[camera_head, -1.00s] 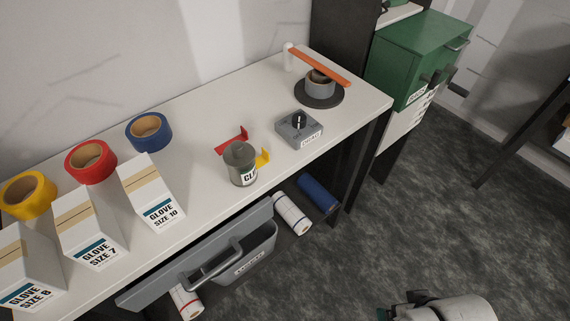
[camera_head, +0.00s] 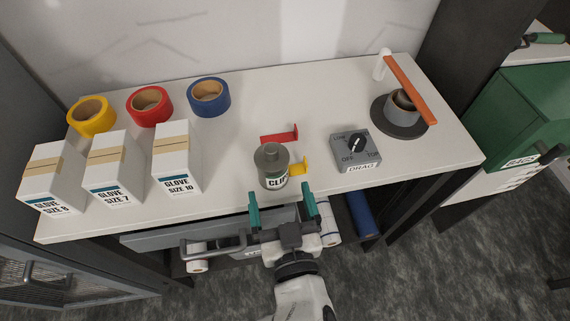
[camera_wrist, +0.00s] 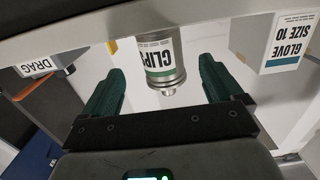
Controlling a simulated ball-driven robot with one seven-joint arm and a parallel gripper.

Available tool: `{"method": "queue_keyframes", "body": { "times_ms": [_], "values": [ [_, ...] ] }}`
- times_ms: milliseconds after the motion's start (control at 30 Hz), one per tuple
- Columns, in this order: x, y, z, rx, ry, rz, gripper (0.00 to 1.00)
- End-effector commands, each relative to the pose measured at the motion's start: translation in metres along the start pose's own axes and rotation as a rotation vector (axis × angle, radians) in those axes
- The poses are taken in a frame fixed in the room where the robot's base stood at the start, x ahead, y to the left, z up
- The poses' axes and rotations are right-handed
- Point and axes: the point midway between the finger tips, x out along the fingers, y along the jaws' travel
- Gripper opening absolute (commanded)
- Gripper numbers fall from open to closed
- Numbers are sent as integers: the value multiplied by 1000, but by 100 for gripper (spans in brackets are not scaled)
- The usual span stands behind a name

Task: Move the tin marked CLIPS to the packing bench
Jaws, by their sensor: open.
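The tin marked CLIPS (camera_head: 272,168) is a grey-green can with a pale label and a round knob on its lid. It stands upright on the white bench top (camera_head: 350,95), between a red bracket (camera_head: 280,136) and a yellow one (camera_head: 299,168). My gripper (camera_head: 281,197) is open and empty at the bench's front edge, just on the near side of the tin. Its green fingers point toward the tin. In the wrist view the tin (camera_wrist: 160,60) appears upside down between the spread fingers, apparently beyond their tips. The packing bench cannot be identified.
A grey dial box marked DRAG (camera_head: 356,149) and a round stand with an orange bar (camera_head: 410,90) are to the right. Glove boxes (camera_head: 177,160) and tape rolls (camera_head: 208,97) are left. A grey drawer (camera_head: 180,240) sticks out below.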

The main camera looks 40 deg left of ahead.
Motion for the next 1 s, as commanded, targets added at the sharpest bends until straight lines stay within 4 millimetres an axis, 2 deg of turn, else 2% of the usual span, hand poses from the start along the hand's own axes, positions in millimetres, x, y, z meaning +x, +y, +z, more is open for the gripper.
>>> {"method": "queue_keyframes", "body": {
  "times_ms": [133,433,700,1000],
  "values": [
    [24,0,-2,-1,0,1,93],
    [47,0,-4,0,-1,3,93],
    [84,-2,-7,-2,-2,3,93],
    [91,-1,-6,0,-3,4,93]
  ]
}}
